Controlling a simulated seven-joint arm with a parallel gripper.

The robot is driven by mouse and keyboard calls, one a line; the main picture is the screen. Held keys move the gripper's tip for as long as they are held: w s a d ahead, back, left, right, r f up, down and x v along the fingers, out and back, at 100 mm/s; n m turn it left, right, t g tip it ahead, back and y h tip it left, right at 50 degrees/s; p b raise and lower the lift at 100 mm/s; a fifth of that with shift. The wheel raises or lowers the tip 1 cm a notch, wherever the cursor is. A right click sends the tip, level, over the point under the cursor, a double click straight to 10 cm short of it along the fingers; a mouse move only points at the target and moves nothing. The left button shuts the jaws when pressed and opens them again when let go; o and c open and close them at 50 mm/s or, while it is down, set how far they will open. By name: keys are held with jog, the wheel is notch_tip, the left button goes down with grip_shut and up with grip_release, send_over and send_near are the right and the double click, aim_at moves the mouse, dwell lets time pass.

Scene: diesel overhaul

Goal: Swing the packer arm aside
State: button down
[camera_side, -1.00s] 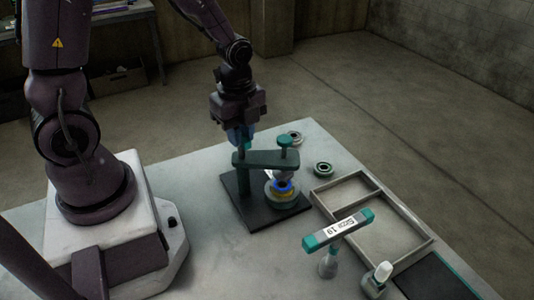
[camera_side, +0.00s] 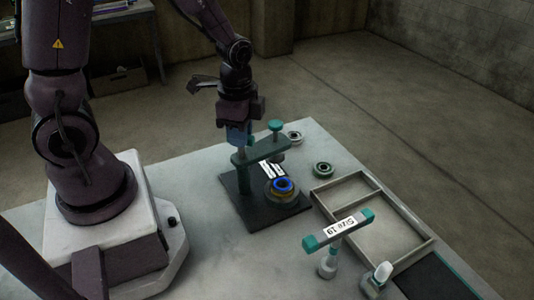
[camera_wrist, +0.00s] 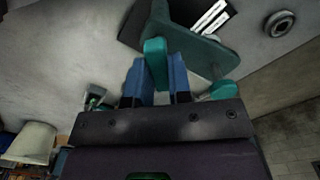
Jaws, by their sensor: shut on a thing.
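The packer arm (camera_side: 263,150) is a dark green bar on a post (camera_side: 247,178) above a black base plate (camera_side: 238,202). A teal knob (camera_side: 276,126) stands at its far end. The arm now points behind the blue-ringed round stack (camera_side: 283,187), which shows uncovered on the plate. My gripper (camera_side: 240,141) is at the post end of the arm. In the wrist view its blue fingers (camera_wrist: 157,72) are shut on a teal upright handle (camera_wrist: 156,48) of the packer arm (camera_wrist: 205,55). The handle's lower part is partly hidden by the fingers.
White-striped pieces (camera_side: 270,169) show beneath the arm. A divided tray (camera_side: 397,212), a teal-ended "Size 19" sign (camera_side: 338,230) and a white-capped bottle (camera_side: 381,278) stand right. Bare table lies left of the plate.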

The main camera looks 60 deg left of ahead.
jog(key=n, duration=0.4)
dwell(0.4)
jog(key=n, duration=0.3)
jog(key=c, duration=1)
grip_release()
jog(key=shift+c, duration=0.2)
jog(key=shift+r, duration=0.1)
jog(key=shift+r, duration=2.7)
